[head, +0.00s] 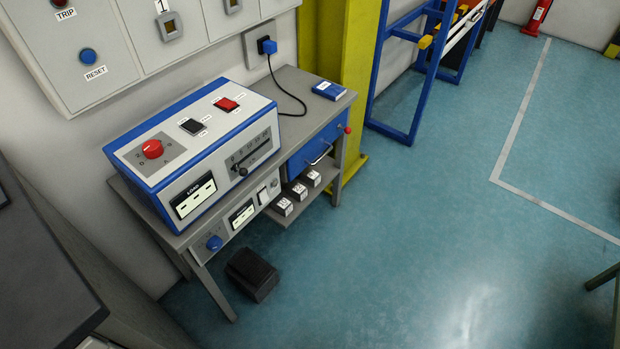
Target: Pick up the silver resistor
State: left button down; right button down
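I cannot pick out a silver resistor for certain. Three small blocks with white, marked faces sit in a row on the lower shelf of the grey workbench: a near one (283,206), a middle one (298,190) and a far one (312,178). They are too small to tell what they are. Neither of my grippers is in the head view.
A blue and white test unit (205,145) stands on the workbench (300,125), beside a small blue box (328,90). A blue drawer (308,155) is above the shelf. A black bin (252,275) is on the floor. Open teal floor (430,230) lies right.

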aim_at(308, 176)
jog(key=i+l+u, duration=0.25)
jog(key=u, duration=0.2)
jog(key=i+l+u, duration=0.15)
jog(key=l+u, duration=0.3)
jog(key=j, duration=0.1)
